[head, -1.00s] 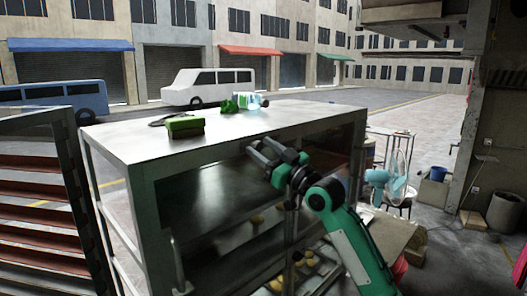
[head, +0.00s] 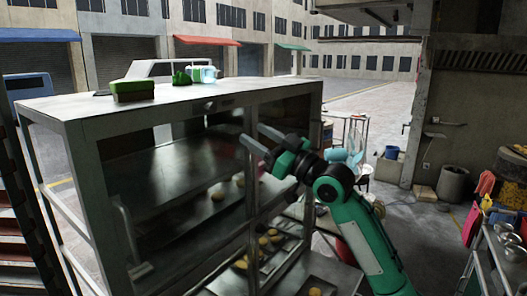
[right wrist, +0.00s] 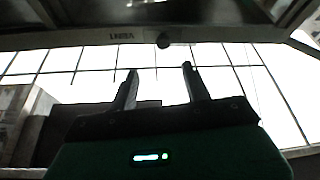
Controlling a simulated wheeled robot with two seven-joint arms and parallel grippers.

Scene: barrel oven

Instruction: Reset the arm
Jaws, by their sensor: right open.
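My right gripper (head: 256,140) is in front of the glass-fronted metal cabinet (head: 190,105), near the upper part of its front. Its two fingers are apart and nothing is between them. In the right wrist view, the right gripper (right wrist: 158,75) also shows two separate fingers, with a bright barred background beyond them. My green right arm reaches up from the lower right. The left gripper is not in view.
Several round, bread-like pieces (head: 270,238) lie on trays inside the cabinet. A green and brown block (head: 133,91) and a clear bottle (head: 203,74) are on the cabinet top. A fan (head: 345,165) stands behind my arm. Open floor (head: 425,215) lies to the right.

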